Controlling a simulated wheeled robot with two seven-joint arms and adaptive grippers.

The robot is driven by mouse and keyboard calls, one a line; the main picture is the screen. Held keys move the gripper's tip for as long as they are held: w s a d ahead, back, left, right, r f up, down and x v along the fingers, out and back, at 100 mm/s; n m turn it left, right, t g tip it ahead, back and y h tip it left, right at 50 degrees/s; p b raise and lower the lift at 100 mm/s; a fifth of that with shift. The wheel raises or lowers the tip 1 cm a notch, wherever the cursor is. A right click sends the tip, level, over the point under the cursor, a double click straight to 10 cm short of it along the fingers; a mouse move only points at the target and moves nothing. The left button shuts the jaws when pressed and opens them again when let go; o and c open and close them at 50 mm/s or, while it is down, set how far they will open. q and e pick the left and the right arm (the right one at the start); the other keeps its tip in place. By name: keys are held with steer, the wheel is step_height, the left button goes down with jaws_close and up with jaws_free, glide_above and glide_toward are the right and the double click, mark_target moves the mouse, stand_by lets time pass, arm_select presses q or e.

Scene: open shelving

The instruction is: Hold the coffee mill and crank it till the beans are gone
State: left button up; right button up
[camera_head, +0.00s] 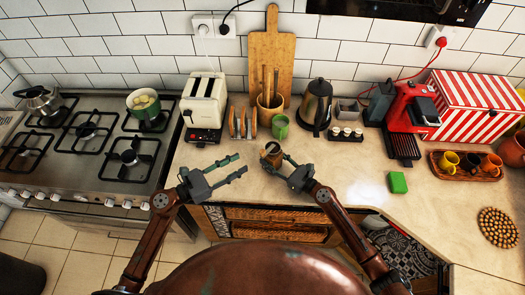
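The coffee mill (271,152) is a small brown, dark-topped piece near the front edge of the counter. My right gripper (279,160) is at the mill's right side, with its fingers closed around it. The fingers hide part of the mill, and its crank and any beans are too small to make out. My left gripper (241,166) is open and empty, to the left of the mill, with its two fingers spread and pointing right towards it.
Behind the mill stand a green mug (280,126), a wooden utensil holder (269,108), a toaster (205,102) and a dark kettle (316,106). A green sponge (397,182) lies to the right. A gas stove (90,145) is at left. The counter around the sponge is clear.

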mark_target(262, 151)
arm_select(q)
steer(key=x, duration=1)
steer(key=shift+w+d, duration=0.2)
steer(key=shift+d, duration=0.15)
jaws_close()
